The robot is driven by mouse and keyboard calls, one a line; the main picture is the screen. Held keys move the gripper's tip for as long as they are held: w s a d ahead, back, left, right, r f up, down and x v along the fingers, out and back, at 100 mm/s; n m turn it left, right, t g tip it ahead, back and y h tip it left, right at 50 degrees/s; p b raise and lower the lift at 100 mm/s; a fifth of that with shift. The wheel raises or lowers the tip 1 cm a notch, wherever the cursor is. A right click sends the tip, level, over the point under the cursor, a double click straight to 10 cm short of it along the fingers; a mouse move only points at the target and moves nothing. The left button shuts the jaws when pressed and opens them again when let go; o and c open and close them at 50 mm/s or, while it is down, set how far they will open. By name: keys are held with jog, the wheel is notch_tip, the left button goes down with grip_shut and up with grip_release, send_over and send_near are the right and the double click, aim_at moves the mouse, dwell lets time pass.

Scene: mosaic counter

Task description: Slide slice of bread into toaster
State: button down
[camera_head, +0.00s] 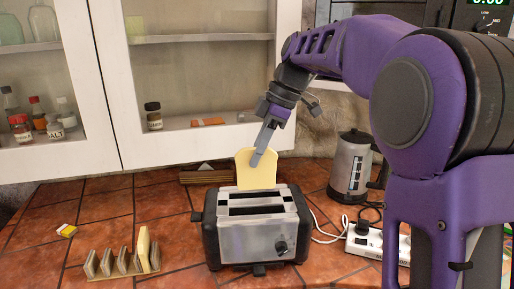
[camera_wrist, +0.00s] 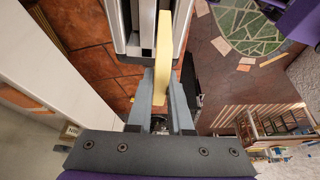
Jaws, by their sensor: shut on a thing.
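A pale yellow slice of bread (camera_head: 257,174) stands upright at the back of the toaster's top in the head view. My gripper (camera_head: 262,157) is shut on its upper part from above. The black and silver toaster (camera_head: 250,240) stands on the tiled counter, its two slots facing up. The slice's lower edge meets the rear of the toaster top; I cannot tell whether it is inside the rear slot.
A wooden rack (camera_head: 120,265) with several upright slats and a yellowish slice stands left of the toaster. A kettle (camera_head: 351,165) and a white power strip (camera_head: 375,243) with cables are to the right. White glass-fronted cabinets (camera_head: 100,90) hang close behind my gripper.

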aim_at(257, 188)
jog(key=shift+s+f, duration=0.15)
jog(key=shift+f, duration=0.9)
jog(key=shift+f+b, duration=1.1)
jog(key=shift+f, duration=0.15)
jog(key=shift+f, duration=0.25)
dwell(0.6)
jog(key=shift+f+b, duration=1.35)
jog(key=shift+f, duration=0.55)
jog(key=shift+f, duration=0.15)
jog(key=c, duration=1)
grip_release()
